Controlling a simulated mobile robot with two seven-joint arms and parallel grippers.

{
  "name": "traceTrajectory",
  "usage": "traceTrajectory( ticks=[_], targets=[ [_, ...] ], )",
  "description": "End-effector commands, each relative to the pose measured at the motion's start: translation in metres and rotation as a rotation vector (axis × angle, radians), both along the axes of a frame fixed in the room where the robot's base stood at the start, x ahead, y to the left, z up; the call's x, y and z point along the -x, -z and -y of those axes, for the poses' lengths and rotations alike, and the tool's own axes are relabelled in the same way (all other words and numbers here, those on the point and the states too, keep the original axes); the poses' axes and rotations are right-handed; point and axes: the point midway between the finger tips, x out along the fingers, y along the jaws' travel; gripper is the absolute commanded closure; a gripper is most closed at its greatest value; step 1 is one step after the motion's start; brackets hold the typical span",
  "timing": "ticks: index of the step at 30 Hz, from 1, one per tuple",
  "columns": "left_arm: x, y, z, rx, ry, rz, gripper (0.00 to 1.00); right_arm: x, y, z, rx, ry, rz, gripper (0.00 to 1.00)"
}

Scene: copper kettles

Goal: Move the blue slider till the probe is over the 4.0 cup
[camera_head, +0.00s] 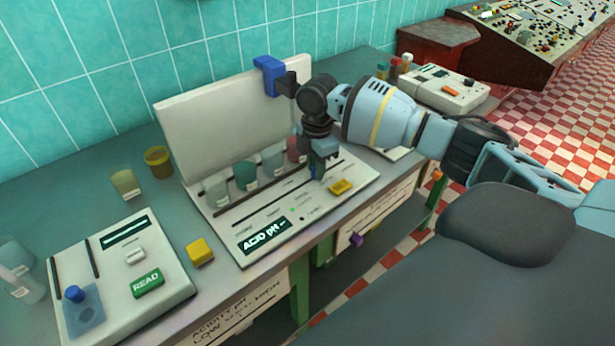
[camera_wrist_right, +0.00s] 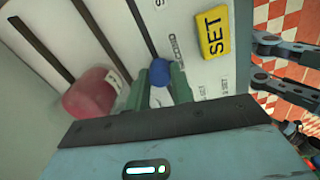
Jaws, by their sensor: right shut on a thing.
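My right gripper (camera_head: 318,172) points down over the front of the white panel. It is shut on the blue slider (camera_wrist_right: 160,72), a round knob between its green fingers at a dark slot. The pink cup (camera_head: 296,149) stands just behind my gripper; it also shows in the right wrist view (camera_wrist_right: 90,94). To its left stand a pale cup (camera_head: 272,161), a teal cup (camera_head: 245,176) and a greyish cup (camera_head: 215,191). Their label numbers are too small to read. A blue bracket (camera_head: 268,76) sits on the back board's top edge; any probe below is hidden by my wrist. My left gripper is not in view.
The yellow SET button (camera_wrist_right: 214,33) is close in front of my right gripper. The panel's display (camera_head: 265,236) reads ACID PH. A white READ box (camera_head: 125,270) and a yellow block (camera_head: 200,251) are at the left. A white device (camera_head: 440,90) stands behind my right arm.

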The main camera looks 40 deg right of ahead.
Motion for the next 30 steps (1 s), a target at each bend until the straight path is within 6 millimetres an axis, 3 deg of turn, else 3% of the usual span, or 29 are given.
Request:
traceTrajectory(
  ticks=[3,11,12,16,25,30],
  targets=[
    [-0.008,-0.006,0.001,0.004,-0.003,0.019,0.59,0.002,-0.002,0.008,0.003,0.001,-0.006,1.00],
    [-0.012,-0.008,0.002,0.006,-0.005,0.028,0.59,0.002,-0.002,0.008,0.003,0.000,-0.005,1.00],
    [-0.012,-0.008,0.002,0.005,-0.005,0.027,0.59,0.002,-0.002,0.008,0.003,0.000,-0.005,0.73],
    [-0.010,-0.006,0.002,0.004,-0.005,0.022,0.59,0.002,-0.001,0.008,0.003,0.000,-0.006,0.56],
    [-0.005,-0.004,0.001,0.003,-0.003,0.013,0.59,0.002,-0.002,0.008,0.003,0.000,-0.006,0.55],
    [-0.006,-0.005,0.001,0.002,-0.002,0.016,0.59,0.001,-0.018,0.008,0.001,0.000,-0.003,0.55]
  ],
)
